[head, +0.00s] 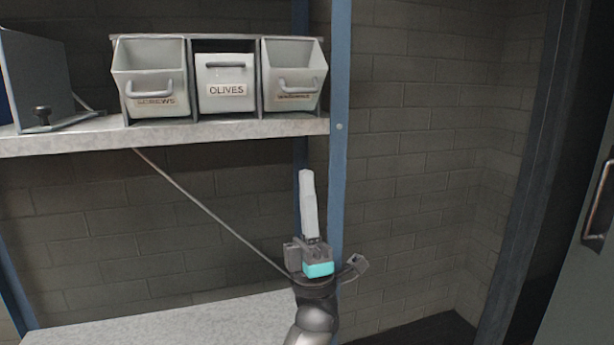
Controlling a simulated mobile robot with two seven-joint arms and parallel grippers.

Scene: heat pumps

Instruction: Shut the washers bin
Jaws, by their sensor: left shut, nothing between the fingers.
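The washers bin (293,75) is the right one of three bins in a rack on the upper shelf. It is pale grey with a handle on its front, and it is tipped forward and open at the top. Its brown label is partly covered by the handle and hard to read. My left gripper (307,178) points up in front of the blue post, below the shelf and the washers bin. Its fingers are shut with nothing between them, and it is apart from the bin. My right gripper is not in view.
The olives bin (225,82) in the middle is shut. The screws bin (151,76) at the left is tipped open. The upper shelf (230,127) edge and the blue post (339,110) are close to my gripper. A grey box (35,75) stands at the far left.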

